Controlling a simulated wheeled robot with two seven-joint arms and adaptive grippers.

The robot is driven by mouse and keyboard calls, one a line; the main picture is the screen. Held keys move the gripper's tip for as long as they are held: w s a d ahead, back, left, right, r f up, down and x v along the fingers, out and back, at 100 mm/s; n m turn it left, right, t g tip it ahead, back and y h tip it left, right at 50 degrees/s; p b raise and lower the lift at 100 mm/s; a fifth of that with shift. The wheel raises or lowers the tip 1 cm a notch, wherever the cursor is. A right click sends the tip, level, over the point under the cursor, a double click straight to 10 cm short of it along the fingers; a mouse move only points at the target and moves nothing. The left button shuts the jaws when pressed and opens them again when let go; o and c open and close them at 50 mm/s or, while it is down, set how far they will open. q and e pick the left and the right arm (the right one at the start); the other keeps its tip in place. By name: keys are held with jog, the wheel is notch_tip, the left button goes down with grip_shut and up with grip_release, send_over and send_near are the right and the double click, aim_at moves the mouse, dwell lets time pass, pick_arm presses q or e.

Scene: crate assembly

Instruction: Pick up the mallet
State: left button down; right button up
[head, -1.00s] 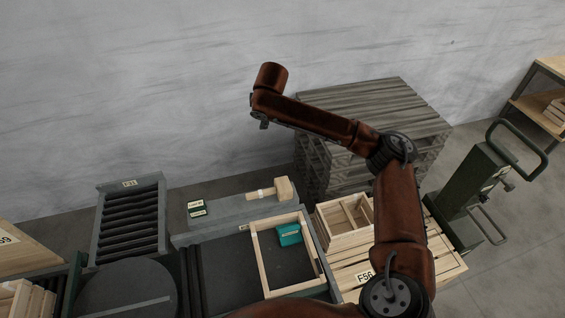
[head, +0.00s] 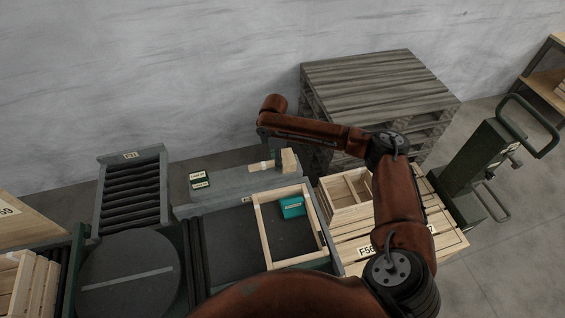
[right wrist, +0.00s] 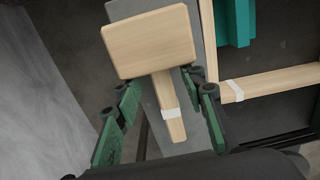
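The mallet, with a pale block head (head: 289,161) and a light handle with a white band, lies on the grey ledge (head: 228,184) behind the work surface. My right gripper (head: 277,158) is down at the mallet, partly hidden by my arm in the head view. In the right wrist view, the mallet head (right wrist: 150,42) is just beyond the fingertips. My right gripper (right wrist: 163,97) is open, its green fingers on either side of the handle (right wrist: 169,118) with gaps visible. My left gripper is not in view.
A wooden frame (head: 264,235) with a teal box (head: 292,207) stands in front of the ledge. Small dark labelled boxes (head: 199,180) sit on the ledge's left end. A wooden crate (head: 345,194) is to the right, with stacked pallets (head: 380,80) behind.

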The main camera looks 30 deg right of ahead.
notch_tip(320, 180, down, 2)
jog(key=shift+f, duration=0.15)
jog(key=shift+c, duration=0.4)
grip_shut()
jog(key=shift+w, duration=0.1)
